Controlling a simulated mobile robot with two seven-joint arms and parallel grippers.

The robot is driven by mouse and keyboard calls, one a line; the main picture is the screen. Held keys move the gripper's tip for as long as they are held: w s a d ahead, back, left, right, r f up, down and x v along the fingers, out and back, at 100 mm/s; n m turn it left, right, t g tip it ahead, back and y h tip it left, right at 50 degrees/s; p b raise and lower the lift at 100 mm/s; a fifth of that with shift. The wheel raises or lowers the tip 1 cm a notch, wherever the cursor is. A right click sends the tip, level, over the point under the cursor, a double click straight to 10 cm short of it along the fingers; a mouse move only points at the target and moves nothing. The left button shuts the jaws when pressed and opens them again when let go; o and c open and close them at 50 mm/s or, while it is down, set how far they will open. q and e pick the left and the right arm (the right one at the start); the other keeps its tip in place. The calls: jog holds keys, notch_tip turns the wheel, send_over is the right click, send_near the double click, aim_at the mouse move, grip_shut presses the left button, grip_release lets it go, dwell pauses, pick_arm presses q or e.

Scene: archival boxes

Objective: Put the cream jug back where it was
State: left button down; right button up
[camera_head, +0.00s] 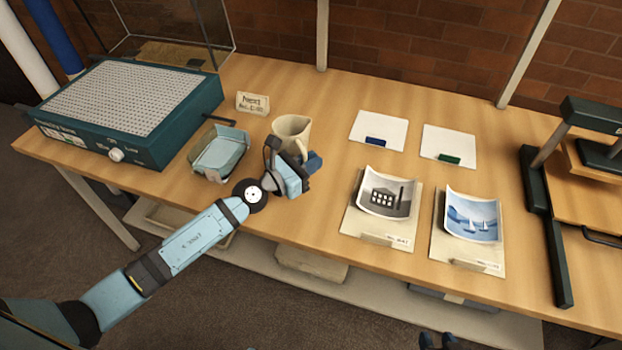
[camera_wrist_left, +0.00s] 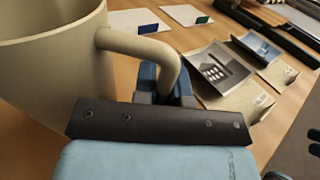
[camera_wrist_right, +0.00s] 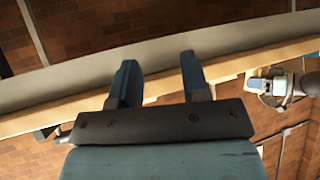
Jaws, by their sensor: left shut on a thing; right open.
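The cream jug (camera_head: 291,130) is upright over the table, beside the small lettered card and right of the blue-grey tray. My left gripper (camera_head: 307,166) is shut on its handle, at the jug's front right. In the left wrist view the jug (camera_wrist_left: 55,70) fills the left side, its handle reaching to the fingers (camera_wrist_left: 165,82). Whether its base touches the table is hidden by my gripper. My right gripper (camera_wrist_right: 160,78) is open and empty, away from the jug; only a bit of it shows at the bottom edge of the head view (camera_head: 437,341).
The small card (camera_head: 253,103) stands behind the jug's left. A blue-grey tray (camera_head: 219,152) and a green perforated box (camera_head: 132,105) are to the left. White cards (camera_head: 380,131) and two pictures on folders (camera_head: 387,197) lie right. A dark-framed press (camera_head: 545,200) stands far right.

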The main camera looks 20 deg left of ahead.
pick_arm(q)
notch_tip(320, 180, down, 4)
jog(key=b, duration=0.3)
jog(key=shift+r, duration=0.25)
jog(key=shift+f+b, duration=0.3)
jog(key=shift+f, duration=0.05)
jog(key=shift+r, duration=0.1)
jog(key=shift+f, duration=0.2)
jog(key=c, duration=1.2)
grip_release()
pick_arm(e)
jog(key=shift+a+f, duration=0.1)
jog(key=shift+f, duration=0.8)
